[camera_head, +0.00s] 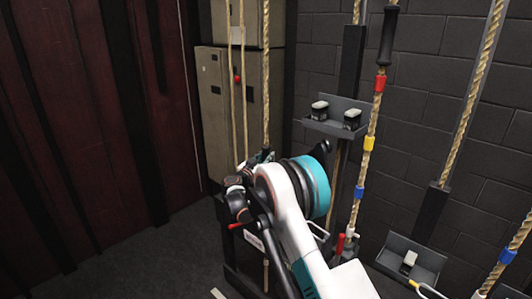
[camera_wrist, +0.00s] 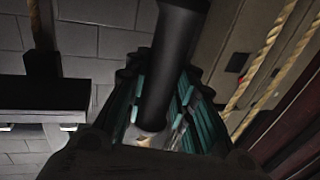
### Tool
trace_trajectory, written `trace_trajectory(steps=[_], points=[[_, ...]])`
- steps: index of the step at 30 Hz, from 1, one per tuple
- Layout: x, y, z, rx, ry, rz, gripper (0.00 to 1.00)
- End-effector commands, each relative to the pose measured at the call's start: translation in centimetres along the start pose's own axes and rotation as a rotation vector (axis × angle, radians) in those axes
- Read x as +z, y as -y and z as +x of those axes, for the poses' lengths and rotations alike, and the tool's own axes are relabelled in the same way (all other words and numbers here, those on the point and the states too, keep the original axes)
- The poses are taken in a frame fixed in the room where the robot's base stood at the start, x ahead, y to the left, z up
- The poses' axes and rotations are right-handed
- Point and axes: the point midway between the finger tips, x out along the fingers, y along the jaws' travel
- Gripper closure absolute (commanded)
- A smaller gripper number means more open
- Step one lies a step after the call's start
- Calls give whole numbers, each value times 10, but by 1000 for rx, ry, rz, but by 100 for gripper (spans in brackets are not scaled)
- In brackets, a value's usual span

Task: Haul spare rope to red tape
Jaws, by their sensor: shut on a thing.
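In the wrist view my gripper (camera_wrist: 180,112) has its teal fingers closed around a black cylindrical sleeve (camera_wrist: 171,70). A small tan patch, perhaps rope, shows at the sleeve's lower end. In the head view a tan rope (camera_head: 266,75) runs down behind my wrist, which hides the grip; it looks like the rope I hold. A red tape band (camera_head: 380,84) is on another rope to the right, below a black sleeve and above yellow (camera_head: 369,144) and blue bands.
A grey shelf (camera_head: 336,128) with two small boxes is on the brick wall, right of my wrist. A lower shelf (camera_head: 405,262) stands at bottom right. Another rope (camera_head: 467,125) hangs at far right. A dark red curtain (camera_head: 85,130) and open floor (camera_head: 160,255) are at left.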

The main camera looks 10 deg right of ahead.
Motion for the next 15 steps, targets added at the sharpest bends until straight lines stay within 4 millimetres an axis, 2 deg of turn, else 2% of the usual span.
trace_trajectory(steps=[1,4,15], points=[[8,0,0,0,1,1,100],[14,0,0,0,1,1,100],[16,1,0,-1,0,0,100]])
